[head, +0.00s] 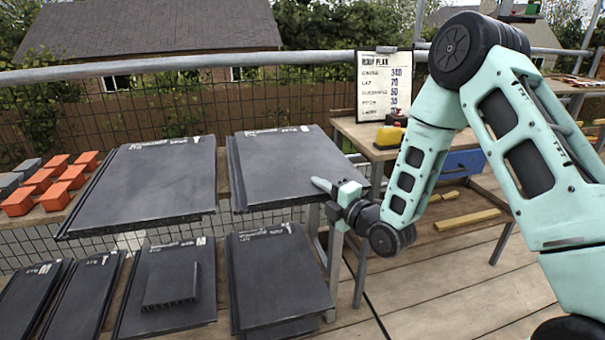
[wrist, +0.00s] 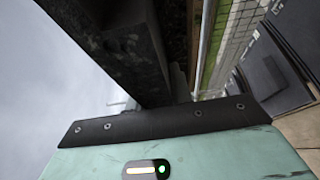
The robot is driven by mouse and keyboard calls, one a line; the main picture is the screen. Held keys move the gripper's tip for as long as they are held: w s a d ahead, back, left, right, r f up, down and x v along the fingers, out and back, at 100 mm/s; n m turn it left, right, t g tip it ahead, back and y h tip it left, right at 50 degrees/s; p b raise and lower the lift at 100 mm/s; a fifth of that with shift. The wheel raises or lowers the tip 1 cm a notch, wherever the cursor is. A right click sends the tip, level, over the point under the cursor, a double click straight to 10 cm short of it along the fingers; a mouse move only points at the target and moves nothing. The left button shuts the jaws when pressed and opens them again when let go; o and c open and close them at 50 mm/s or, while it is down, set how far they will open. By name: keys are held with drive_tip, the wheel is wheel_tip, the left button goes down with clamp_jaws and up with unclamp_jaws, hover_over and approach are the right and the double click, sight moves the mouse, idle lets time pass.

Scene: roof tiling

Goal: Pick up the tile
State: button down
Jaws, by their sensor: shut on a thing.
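A large dark grey tile (head: 285,165) with pale markings along its far edge lies at upper centre in the head view. My gripper (head: 335,190) is at its right edge, near the front corner, and is shut on it. One pale finger shows on top of the tile; the other finger is mostly hidden. In the wrist view a dark slab-like edge (wrist: 110,40), apparently this tile, fills the upper middle close to my gripper's body. I cannot tell whether the tile is clear of its support.
Another large tile (head: 145,185) lies to the left. Several tiles, one a lower tile (head: 275,270), lie below. Orange blocks (head: 62,185) are at far left. A wooden bench (head: 365,135) with a yellow tool (head: 389,137) and a clipboard (head: 384,85) stands behind. Timber pieces (head: 467,220) lie at right.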

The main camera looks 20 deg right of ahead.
wheel_tip(320, 180, up, 10)
drive_tip(key=shift+r+p, duration=0.1)
drive_tip(key=shift+p, duration=0.7)
drive_tip(key=c, duration=1.8)
unclamp_jaws()
drive_tip(key=shift+c, duration=0.2)
clamp_jaws()
